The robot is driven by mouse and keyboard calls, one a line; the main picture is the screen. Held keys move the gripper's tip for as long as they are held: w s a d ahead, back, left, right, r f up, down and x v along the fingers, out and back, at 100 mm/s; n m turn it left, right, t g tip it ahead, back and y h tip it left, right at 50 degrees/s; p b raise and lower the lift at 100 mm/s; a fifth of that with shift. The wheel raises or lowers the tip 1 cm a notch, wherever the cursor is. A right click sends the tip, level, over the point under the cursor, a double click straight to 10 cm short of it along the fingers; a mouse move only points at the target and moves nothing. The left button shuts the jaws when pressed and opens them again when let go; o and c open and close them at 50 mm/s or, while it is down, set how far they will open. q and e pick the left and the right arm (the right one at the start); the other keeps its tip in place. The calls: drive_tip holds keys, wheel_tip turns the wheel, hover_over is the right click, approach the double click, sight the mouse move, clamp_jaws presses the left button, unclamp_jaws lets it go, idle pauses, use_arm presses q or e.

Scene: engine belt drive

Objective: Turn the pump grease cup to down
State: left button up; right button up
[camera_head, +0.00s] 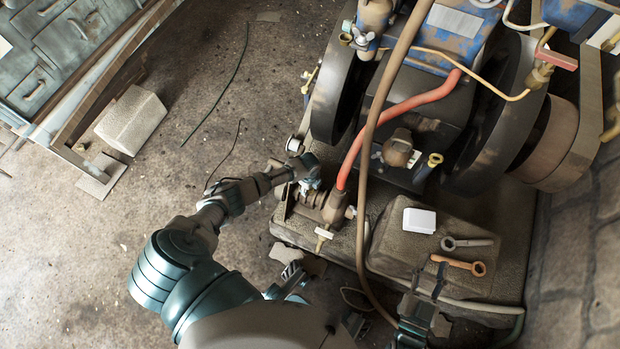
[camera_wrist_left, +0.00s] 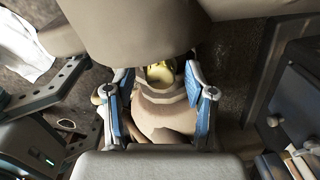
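The brass-coloured pump (camera_head: 333,207) sits at the left end of the stone base, below the red hose. My left gripper (camera_head: 308,183) is at the pump's upper left side. In the left wrist view its blue-padded fingers (camera_wrist_left: 162,108) are spread, with a rounded tan body (camera_wrist_left: 168,127) between and beyond them. My right gripper (camera_head: 426,283) is open and empty near the base's front edge.
A red hose (camera_head: 415,103) and a brown hose (camera_head: 369,150) run close to the pump. Large dark flywheels (camera_head: 500,120) stand behind. The floor at left is mostly clear.

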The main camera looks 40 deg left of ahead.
use_arm(q)
drive_tip(key=shift+r, duration=0.1)
wheel_tip(320, 180, up, 12)
drive_tip(key=shift+s, duration=0.15)
idle(0.3)
drive_tip(key=shift+f, duration=0.2)
idle(0.4)
